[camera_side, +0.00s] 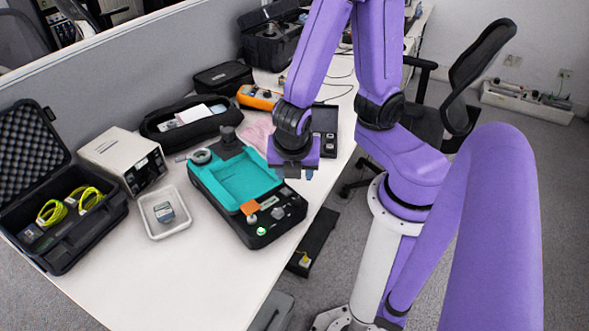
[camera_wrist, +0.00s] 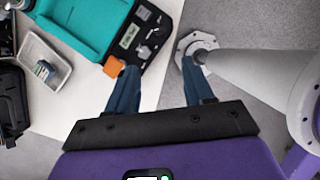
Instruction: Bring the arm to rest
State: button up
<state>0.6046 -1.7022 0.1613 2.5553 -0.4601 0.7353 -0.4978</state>
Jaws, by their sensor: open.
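My purple arm shows in the side view, with my gripper (camera_side: 295,173) pointing down above the right edge of the table. In the wrist view my gripper (camera_wrist: 161,68) has its two dark blue fingers apart, with nothing between them. The calibration device (camera_side: 207,186), a black case with a teal recess, lies on the table just left of my gripper. It also shows at the top of the wrist view (camera_wrist: 127,58). An orange block (camera_side: 250,207) sits at its near edge. A white tray (camera_side: 183,227) holding a small grey item (camera_side: 164,212) stands left of the device.
A beige instrument box (camera_side: 107,150) and an open black case (camera_side: 100,222) with yellow cables stand at the left. Black pouches (camera_side: 222,76) and an orange meter (camera_side: 258,97) lie further back. An office chair (camera_side: 470,85) stands behind my arm. The table front (camera_side: 190,290) is clear.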

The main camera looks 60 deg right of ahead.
jog(key=s+a+r+m+g+y, duration=0.1)
jog(key=s+r+m+y, duration=0.3)
jog(key=s+r+m, duration=0.3)
jog(key=r+m, duration=0.1)
jog(key=m, duration=0.2)
jog(key=shift+s+a+r+g+y, duration=0.15)
jog(key=shift+a+r+g+y, duration=0.05)
jog(key=shift+r+g+y, duration=0.1)
